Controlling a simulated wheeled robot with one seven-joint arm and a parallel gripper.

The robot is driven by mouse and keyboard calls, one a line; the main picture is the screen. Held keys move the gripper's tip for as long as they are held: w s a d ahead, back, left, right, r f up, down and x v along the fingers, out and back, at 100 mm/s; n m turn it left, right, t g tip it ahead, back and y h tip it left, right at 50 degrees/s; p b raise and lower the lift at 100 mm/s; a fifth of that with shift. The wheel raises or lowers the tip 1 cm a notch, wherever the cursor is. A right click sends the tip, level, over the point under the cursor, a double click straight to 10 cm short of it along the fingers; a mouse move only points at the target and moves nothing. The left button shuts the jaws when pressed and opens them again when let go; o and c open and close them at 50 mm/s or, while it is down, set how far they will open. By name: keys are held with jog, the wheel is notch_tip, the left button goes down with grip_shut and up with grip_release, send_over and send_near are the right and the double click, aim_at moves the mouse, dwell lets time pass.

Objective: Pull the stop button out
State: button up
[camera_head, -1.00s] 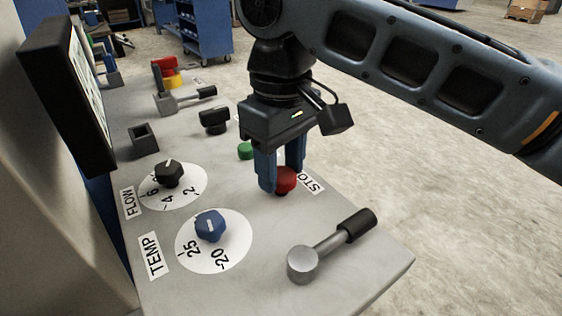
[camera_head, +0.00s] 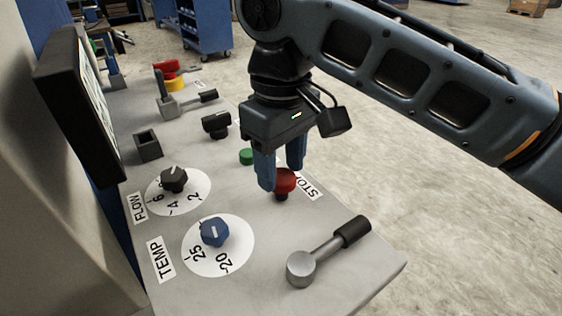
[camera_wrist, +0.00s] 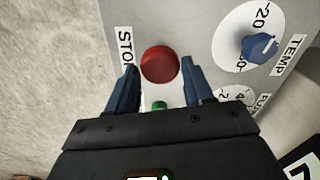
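The red stop button (camera_head: 285,180) stands beside the STOP label on the grey panel. A short dark stem shows under its round cap in the head view. My gripper (camera_head: 279,183) points down at it with one finger on each side of the cap.
A green button (camera_head: 247,156) sits behind my gripper. A blue TEMP knob (camera_head: 214,232), a black FLOW knob (camera_head: 174,179) and a black-handled lever (camera_head: 328,250) are nearby. A screen (camera_head: 82,100) rises at left. The panel edge is to the right.

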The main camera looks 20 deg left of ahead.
aim_at(281, 175)
jog(key=o, duration=0.4)
jog(key=shift+f, duration=0.1)
jog(key=shift+r, duration=3.9)
